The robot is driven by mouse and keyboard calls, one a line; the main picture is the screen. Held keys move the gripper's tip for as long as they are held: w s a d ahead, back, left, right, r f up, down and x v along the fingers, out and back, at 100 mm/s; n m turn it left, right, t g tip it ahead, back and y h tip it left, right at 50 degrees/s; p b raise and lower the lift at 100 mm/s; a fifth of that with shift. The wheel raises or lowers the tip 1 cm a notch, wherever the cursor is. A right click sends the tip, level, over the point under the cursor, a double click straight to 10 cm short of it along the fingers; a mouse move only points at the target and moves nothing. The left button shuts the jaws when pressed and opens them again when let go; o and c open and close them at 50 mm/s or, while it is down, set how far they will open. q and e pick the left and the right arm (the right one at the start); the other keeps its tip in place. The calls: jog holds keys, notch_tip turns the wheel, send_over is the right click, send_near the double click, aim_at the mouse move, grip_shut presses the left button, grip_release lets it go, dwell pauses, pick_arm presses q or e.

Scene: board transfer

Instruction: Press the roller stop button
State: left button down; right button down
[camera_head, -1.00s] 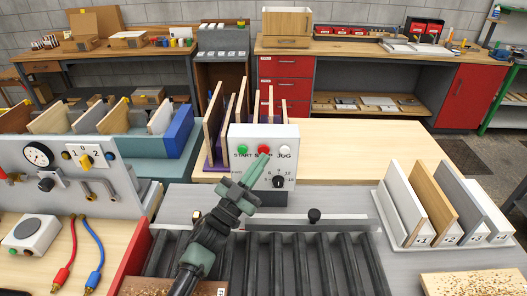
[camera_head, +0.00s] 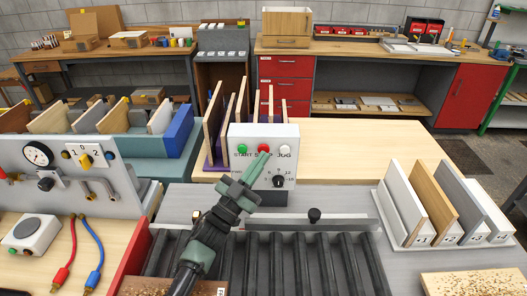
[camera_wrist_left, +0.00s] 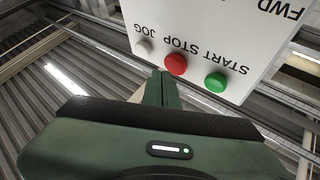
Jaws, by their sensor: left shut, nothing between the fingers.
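The white control box (camera_head: 279,166) stands behind the rollers. Its top row has a green START button (camera_head: 241,149), a red STOP button (camera_head: 264,148) and a white JOG button (camera_head: 285,149). A black knob (camera_head: 278,181) sits below. My left gripper (camera_head: 266,155) is shut and empty, with its tips just below the red button in the head view. In the left wrist view the closed fingers (camera_wrist_left: 162,86) end close beside the red button (camera_wrist_left: 176,64); I cannot tell whether they touch it. The green button (camera_wrist_left: 216,82) is clear of the fingers. My right gripper is not in view.
Black rollers (camera_head: 295,258) lie in front of the box, with a metal rail (camera_head: 345,223) and black knob behind them. Upright boards stand in a purple rack (camera_head: 208,172) behind the box and in a white rack (camera_head: 395,232) at right. A gauge panel (camera_head: 70,180) is at left.

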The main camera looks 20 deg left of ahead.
pick_arm(q)
jog(key=shift+w+a, duration=0.2)
jog(key=shift+w, duration=0.4)
dwell(0.6)
jog(key=shift+s, duration=0.1)
jog(key=shift+s+d, duration=0.3)
jog(key=shift+s, duration=0.45)
jog(key=s+p, duration=0.1)
jog(key=s, duration=0.1)
jog(key=s+d+p, duration=0.1)
jog(key=s, duration=0.1)
jog(key=shift+s+d, duration=0.2)
jog(key=shift+s, duration=0.2)
dwell(0.8)
